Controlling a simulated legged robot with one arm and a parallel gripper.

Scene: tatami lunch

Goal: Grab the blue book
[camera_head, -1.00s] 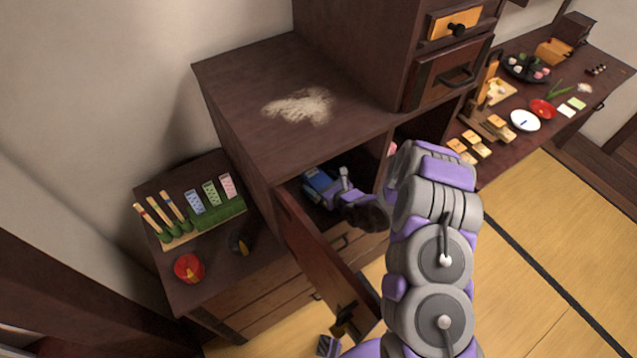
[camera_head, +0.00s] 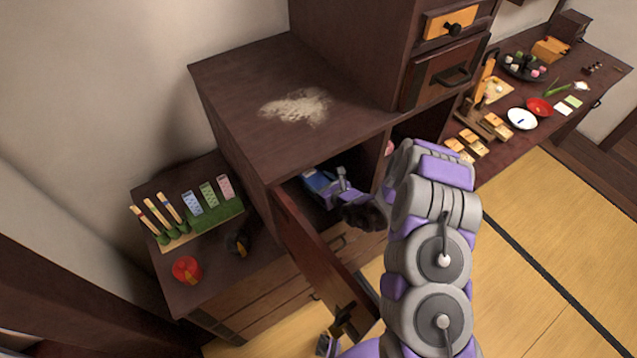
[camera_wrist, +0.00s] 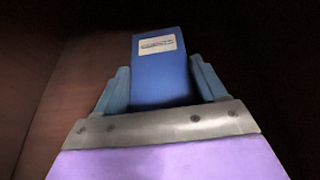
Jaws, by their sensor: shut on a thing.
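The blue book (camera_wrist: 160,85) is in the wrist view, with a white label near its far end. It lies between the two fingers of my gripper (camera_wrist: 160,88), which is shut on it. The near end of the book is hidden behind the gripper's metal edge. In the head view, my gripper (camera_head: 322,186) is inside the open cabinet compartment (camera_head: 372,150), and a small blue part of the book (camera_head: 314,178) shows at its tip. Most of the book is hidden there.
The cabinet door (camera_head: 312,252) hangs open in front of the compartment. A low side table (camera_head: 215,262) at left holds a green rack (camera_head: 222,218) and a red container (camera_head: 186,269). A long table (camera_head: 530,85) with dishes stands at right. Tatami floor (camera_head: 545,215) is free at right.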

